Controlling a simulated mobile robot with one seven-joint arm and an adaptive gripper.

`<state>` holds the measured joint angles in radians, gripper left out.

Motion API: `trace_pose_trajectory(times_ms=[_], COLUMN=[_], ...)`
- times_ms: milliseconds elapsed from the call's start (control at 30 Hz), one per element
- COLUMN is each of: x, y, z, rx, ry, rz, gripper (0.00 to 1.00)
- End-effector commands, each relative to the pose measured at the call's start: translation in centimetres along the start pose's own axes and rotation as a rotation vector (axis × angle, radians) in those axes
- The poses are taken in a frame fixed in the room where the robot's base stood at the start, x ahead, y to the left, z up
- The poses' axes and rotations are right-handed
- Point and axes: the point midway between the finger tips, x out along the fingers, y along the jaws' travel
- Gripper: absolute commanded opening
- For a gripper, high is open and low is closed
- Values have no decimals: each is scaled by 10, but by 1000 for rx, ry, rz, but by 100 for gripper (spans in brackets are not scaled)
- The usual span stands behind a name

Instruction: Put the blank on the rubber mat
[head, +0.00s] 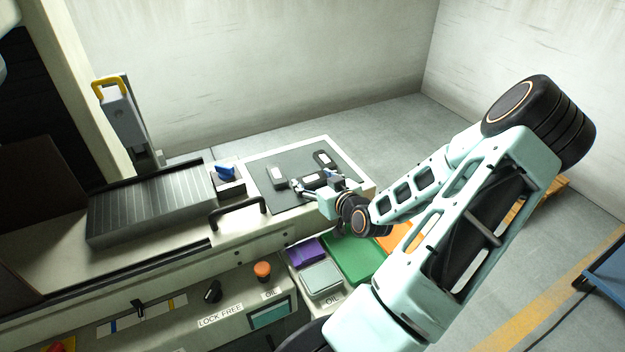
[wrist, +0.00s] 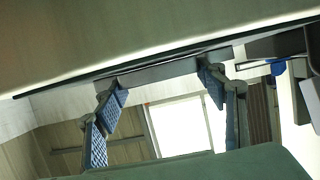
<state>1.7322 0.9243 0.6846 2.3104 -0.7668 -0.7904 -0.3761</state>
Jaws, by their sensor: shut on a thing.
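The rubber mat (head: 262,173) is a dark grey sheet on the light bench top in the head view. My gripper (head: 313,187) is over the right part of the mat, shut on a dark bar that I take to be the blank (head: 316,179). In the wrist view the blank (wrist: 160,72) spans between the blue-padded fingertips of my gripper (wrist: 160,82). It is low over the mat; I cannot tell whether it touches. The fingers hide part of it in the head view.
A blue item (head: 226,172) sits in a small tray to the left. A black handle (head: 238,211) stands in front.

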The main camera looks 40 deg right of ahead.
Motion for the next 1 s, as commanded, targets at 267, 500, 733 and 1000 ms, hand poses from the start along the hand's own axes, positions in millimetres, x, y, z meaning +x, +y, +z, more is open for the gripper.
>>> trace_pose_trajectory(times_ms=[267,500,733,1000], x=[1,1,-5,-58], y=[0,0,1,2], z=[2,2,0,0], rx=[0,0,-1,-3], ry=[0,0,-1,-2], rz=[0,0,1,5], gripper=[77,82,82,82])
